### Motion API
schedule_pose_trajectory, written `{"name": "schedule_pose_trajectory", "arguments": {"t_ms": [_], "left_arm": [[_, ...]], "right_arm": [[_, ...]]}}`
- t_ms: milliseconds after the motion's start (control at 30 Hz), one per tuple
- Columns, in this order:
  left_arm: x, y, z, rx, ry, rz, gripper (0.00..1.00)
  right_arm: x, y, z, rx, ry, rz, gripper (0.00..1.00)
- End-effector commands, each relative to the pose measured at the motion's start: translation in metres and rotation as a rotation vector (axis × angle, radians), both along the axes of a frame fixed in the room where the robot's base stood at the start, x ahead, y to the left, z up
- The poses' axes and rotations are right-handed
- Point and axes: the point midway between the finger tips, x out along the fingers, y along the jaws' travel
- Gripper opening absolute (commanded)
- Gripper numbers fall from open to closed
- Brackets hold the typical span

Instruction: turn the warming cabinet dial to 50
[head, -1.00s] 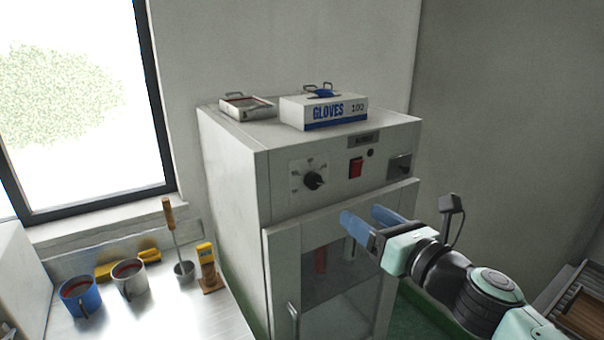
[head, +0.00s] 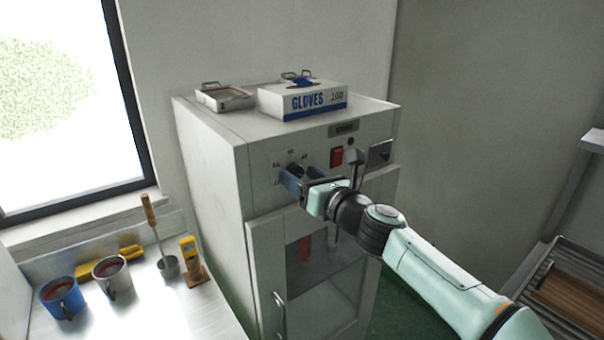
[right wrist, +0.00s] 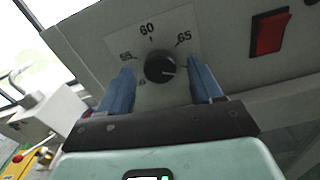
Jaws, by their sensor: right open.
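The warming cabinet (head: 215,170) stands against the wall, with its black dial (head: 297,170) on the upper front panel. In the right wrist view the round dial knob (right wrist: 160,67) sits on a white scale plate marked 55, 60 and 65. A pale mark on the knob seems to face right, below the 65; a lower-left label is partly hidden. My right gripper (head: 300,177) is open at the dial. Its blue fingers (right wrist: 205,80) are on either side of the knob, with gaps showing, so it is not gripped. My left gripper is not in view.
A red switch (head: 337,156) is right of the dial. A glove box (head: 300,100) and a metal tray (head: 225,97) sit on the cabinet top. Mugs (head: 62,297), a ladle pot (head: 168,266) and a yellow tool (head: 190,262) stand on the left bench.

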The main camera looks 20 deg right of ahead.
Motion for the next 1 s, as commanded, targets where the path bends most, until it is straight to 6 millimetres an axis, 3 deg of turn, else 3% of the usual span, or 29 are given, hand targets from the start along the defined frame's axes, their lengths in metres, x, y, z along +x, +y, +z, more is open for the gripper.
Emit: {"name": "schedule_pose_trajectory", "arguments": {"t_ms": [367, 500, 533, 1000], "left_arm": [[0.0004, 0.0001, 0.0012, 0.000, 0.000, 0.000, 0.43], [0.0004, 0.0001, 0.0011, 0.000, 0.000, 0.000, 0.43], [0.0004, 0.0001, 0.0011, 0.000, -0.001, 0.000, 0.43], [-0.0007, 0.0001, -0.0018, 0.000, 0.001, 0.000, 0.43]], "right_arm": [[0.0050, 0.0019, -0.0005, 0.000, 0.000, 0.000, 0.62], [0.0049, 0.0018, -0.0004, 0.000, 0.000, 0.000, 0.16], [0.0049, 0.0018, -0.0004, 0.000, 0.000, 0.000, 0.09], [0.0048, 0.0014, -0.0008, -0.088, -0.032, -0.001, 0.09]]}}
